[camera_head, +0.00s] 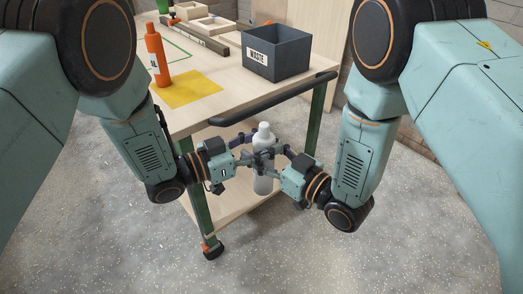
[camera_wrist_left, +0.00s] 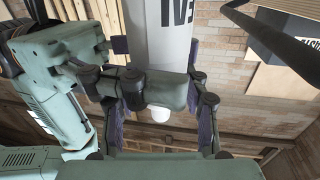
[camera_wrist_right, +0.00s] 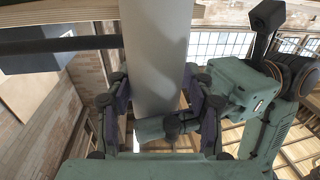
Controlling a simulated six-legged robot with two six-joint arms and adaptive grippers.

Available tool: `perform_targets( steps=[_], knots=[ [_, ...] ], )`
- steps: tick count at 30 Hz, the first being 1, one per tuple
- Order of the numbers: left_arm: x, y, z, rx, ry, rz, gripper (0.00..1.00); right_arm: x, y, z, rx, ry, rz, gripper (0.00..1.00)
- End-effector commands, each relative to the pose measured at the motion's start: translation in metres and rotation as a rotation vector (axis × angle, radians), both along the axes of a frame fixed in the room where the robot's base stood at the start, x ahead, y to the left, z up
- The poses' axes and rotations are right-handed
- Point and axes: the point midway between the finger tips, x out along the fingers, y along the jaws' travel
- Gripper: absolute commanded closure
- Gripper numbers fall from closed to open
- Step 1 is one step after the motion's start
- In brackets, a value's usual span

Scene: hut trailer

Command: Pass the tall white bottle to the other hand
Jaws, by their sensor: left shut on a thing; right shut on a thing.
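The tall white bottle (camera_head: 264,137) is upright between my two grippers, in front of the trolley, with its cap up. My left gripper (camera_head: 258,158) is shut on it from the left, and my right gripper (camera_head: 272,160) is shut on it from the right. In the left wrist view the bottle (camera_wrist_left: 158,40) with dark lettering stands between the fingers. In the right wrist view the plain grey-white side of the bottle (camera_wrist_right: 156,60) shows between the fingers. The fingers cover its middle in the head view.
A wooden trolley (camera_head: 215,103) with green legs and a black handle (camera_head: 275,97) stands just behind the grippers. On it are an orange bottle (camera_head: 156,55), a yellow sheet (camera_head: 187,88), a dark WASTE bin (camera_head: 276,52) and wooden pieces. The speckled floor in front is clear.

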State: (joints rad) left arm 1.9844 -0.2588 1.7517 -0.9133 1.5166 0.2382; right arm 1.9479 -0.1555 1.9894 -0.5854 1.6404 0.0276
Motion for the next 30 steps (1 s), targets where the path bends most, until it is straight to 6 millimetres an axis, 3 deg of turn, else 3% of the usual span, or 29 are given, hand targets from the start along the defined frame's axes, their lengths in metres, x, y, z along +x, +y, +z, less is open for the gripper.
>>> perform_targets(
  steps=[17, 18, 27, 30],
  knots=[
    [0.0013, -0.0004, 0.0012, 0.0, -0.004, 0.001, 1.0, -0.0023, 0.0026, 0.0, 0.0, 0.0, 0.012, 1.0],
    [0.0014, -0.0004, 0.0011, 0.0, -0.004, 0.001, 0.52, -0.002, 0.0026, 0.0008, 0.001, -0.003, 0.012, 1.0],
    [0.0006, -0.0002, 0.0005, -0.001, -0.001, 0.0, 0.27, -0.0008, 0.0012, 0.0007, 0.001, -0.002, 0.006, 1.0],
    [0.0004, -0.0002, 0.0004, -0.001, -0.001, 0.0, 0.26, -0.0006, 0.001, 0.0008, 0.001, -0.002, 0.005, 1.0]
  ],
)
